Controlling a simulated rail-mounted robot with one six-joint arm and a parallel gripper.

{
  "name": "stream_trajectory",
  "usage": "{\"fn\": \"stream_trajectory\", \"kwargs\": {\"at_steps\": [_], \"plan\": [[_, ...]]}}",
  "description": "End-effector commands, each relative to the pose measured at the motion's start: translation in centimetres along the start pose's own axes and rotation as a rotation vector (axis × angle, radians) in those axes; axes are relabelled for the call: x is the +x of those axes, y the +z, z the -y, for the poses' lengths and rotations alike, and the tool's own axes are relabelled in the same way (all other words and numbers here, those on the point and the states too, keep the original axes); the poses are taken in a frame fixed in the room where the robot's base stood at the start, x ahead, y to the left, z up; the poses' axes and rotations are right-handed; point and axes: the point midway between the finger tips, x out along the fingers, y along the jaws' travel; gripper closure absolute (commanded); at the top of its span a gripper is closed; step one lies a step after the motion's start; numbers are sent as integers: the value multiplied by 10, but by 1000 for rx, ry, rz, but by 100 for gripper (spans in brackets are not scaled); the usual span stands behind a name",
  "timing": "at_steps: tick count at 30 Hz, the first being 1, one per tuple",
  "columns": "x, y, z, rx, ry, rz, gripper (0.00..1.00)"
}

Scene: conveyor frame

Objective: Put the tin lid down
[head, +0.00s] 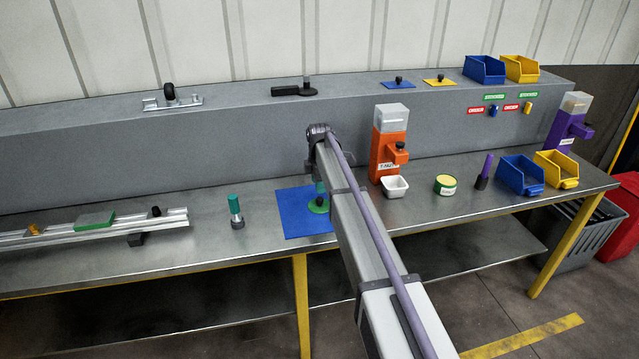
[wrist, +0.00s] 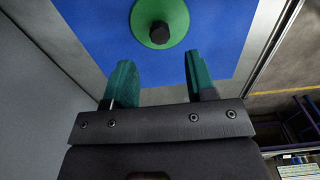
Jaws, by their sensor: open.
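The tin lid (wrist: 160,24), a green disc with a dark knob, lies flat on the blue mat (wrist: 95,28). In the head view the lid (head: 318,206) shows only partly beside my arm, on the mat (head: 290,213). My gripper (wrist: 157,64) is open, with its two teal fingers apart and nothing between them. In the wrist view the lid lies beyond the fingertips, apart from them in the picture. In the head view my arm hides most of the gripper.
A white tub (head: 395,187) stands before an orange dispenser (head: 389,150). A purple marker (head: 484,171) and blue (head: 520,175) and yellow bins (head: 556,169) stand farther right. A teal-topped post (head: 236,211) and a metal rail (head: 60,236) are at left. The bench between post and rail is clear.

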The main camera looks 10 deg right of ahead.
Motion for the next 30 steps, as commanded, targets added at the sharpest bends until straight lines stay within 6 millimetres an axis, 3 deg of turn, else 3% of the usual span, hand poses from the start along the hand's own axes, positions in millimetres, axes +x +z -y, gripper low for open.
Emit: {"fn": "stream_trajectory", "kwargs": {"at_steps": [1,4,11,13,14,16,21,24,27,30], "plan": [[-28,0,0,0,0,0,49],[-47,0,0,0,0,0,49],[-52,0,2,5,0,0,49],[-51,-1,23,63,0,0,49],[-51,-2,41,117,0,0,49],[-51,-6,102,316,0,0,49],[-51,-16,293,1025,0,1,49],[-51,-20,374,1372,0,1,49],[-51,-22,412,1571,0,1,49],[-51,-22,417,1630,0,1,49]]}}
